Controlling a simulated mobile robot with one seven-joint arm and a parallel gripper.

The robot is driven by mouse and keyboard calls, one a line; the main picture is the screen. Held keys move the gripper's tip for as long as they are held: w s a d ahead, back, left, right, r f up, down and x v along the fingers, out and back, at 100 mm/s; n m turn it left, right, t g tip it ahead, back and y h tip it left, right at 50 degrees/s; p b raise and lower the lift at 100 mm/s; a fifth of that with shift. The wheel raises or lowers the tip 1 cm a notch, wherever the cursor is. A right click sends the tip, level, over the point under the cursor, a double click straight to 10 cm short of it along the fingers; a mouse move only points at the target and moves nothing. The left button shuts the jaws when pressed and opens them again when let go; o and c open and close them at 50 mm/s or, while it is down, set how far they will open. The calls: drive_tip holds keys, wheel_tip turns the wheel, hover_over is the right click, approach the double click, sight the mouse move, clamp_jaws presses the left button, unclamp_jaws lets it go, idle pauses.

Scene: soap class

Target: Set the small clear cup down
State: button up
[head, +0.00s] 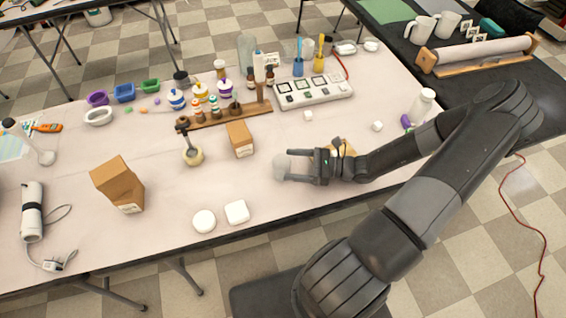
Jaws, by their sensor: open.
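The small clear cup (280,168) is a frosted, see-through shape on the pale table, just left of my gripper's tips in the head view. My gripper (293,166) is low over the table with its fingers pointing left and spread apart. The fingertips are at the cup's right side. I cannot tell whether they touch it or whether its base rests fully on the table.
A cardboard box (240,139) stands left of the cup, and a larger one (118,184) farther left. White soap pieces (237,212) lie near the front edge. A wooden rack (230,115) and palette tray (313,91) are behind. Table around the cup is mostly clear.

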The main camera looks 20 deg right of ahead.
drive_tip(key=s+a+r+n+h, duration=0.1)
drive_tip(key=s+r+n+h, duration=0.3)
drive_tip(key=r+n, duration=0.3)
drive_tip(key=s+a+r+n+g+h, duration=0.1)
drive_tip(key=s+r+n+h, duration=0.4)
drive_tip(key=r, duration=0.9)
drive_tip(key=s+a+r+n+h, duration=0.2)
drive_tip(key=s+r+n+h, duration=0.2)
drive_tip(key=r+n+h, duration=0.3)
wheel_tip(320, 180, up, 4)
drive_tip(key=n, duration=0.4)
drive_tip(key=shift+s+a+r+h, duration=0.15)
drive_tip(key=shift+s+a+h, duration=0.1)
drive_tip(key=shift+h, duration=0.05)
